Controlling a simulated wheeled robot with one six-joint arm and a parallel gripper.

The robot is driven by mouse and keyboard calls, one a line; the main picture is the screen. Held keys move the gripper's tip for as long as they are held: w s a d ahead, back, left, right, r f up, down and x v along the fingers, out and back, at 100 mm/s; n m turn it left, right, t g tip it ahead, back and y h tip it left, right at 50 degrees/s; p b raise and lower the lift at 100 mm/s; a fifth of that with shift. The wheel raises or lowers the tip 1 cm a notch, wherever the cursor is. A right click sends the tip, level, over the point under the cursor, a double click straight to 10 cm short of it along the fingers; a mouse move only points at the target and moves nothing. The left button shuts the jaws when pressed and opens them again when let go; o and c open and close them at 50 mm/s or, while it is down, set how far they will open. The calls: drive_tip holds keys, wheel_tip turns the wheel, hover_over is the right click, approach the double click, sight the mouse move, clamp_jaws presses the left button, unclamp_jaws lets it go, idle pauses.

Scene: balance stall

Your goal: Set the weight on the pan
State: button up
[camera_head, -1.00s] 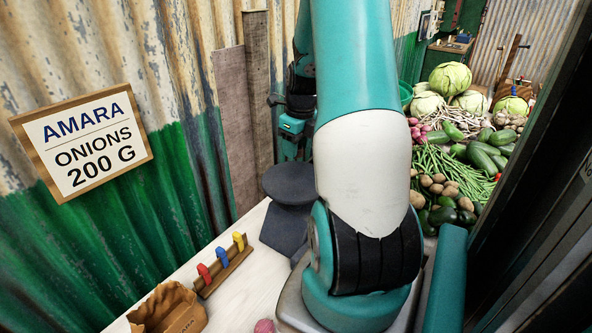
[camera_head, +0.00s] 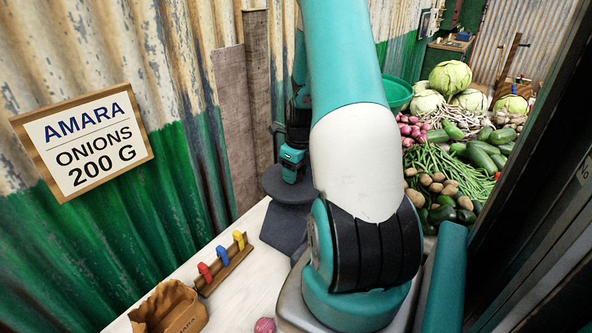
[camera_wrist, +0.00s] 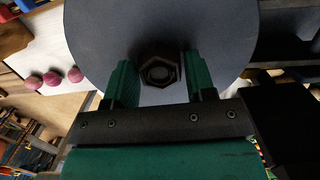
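The weight (camera_wrist: 160,70), a dark brown hexagonal piece with a round centre, is between my gripper's two green fingers (camera_wrist: 162,80) in the wrist view. The blue-grey round pan (camera_wrist: 95,35) fills the view behind it. In the head view my gripper (camera_head: 292,172) is low over the pan (camera_head: 313,193), and the weight cannot be made out there. A thin gap seems to show beside the weight, so whether the fingers press on it is unclear. Whether the weight touches the pan cannot be told either.
On the white counter (camera_head: 228,292) stand a wooden rack (camera_head: 228,270) with red, blue and yellow pieces, a brown paper bag (camera_head: 170,308) and a pink onion (camera_head: 265,325). Corrugated wall (camera_head: 120,215) runs close on the left. Vegetables (camera_head: 455,165) are heaped at right.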

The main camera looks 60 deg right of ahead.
sight(300, 174)
drive_tip(key=shift+o, duration=1.1)
drive_tip(key=shift+r, duration=0.1)
wheel_tip(300, 174, up, 12)
drive_tip(key=s, duration=0.2)
drive_tip(key=w+a+r+n+y, duration=0.1)
drive_tip(key=w+a+r+n, duration=0.1)
drive_tip(key=a+n, duration=0.6)
drive_tip(key=w+a+r+n, duration=0.25)
drive_tip(key=a+n, duration=0.35)
drive_tip(key=a, duration=0.4)
drive_tip(key=w+a+r+n+y, duration=0.1)
drive_tip(key=w+a+n, duration=0.1)
drive_tip(key=a+n, duration=0.55)
drive_tip(key=s+a+r+n+y, duration=0.1)
drive_tip(key=s+a+n, duration=0.5)
drive_tip(key=a+n, duration=0.4)
drive_tip(key=s+a+r+n+g+y, duration=0.1)
drive_tip(key=s+a+n, duration=0.6)
drive_tip(key=a+n, duration=0.3)
drive_tip(key=n, duration=0.3)
drive_tip(key=shift+s+r+b, duration=0.25)
drive_tip(key=shift+s+b, duration=0.05)
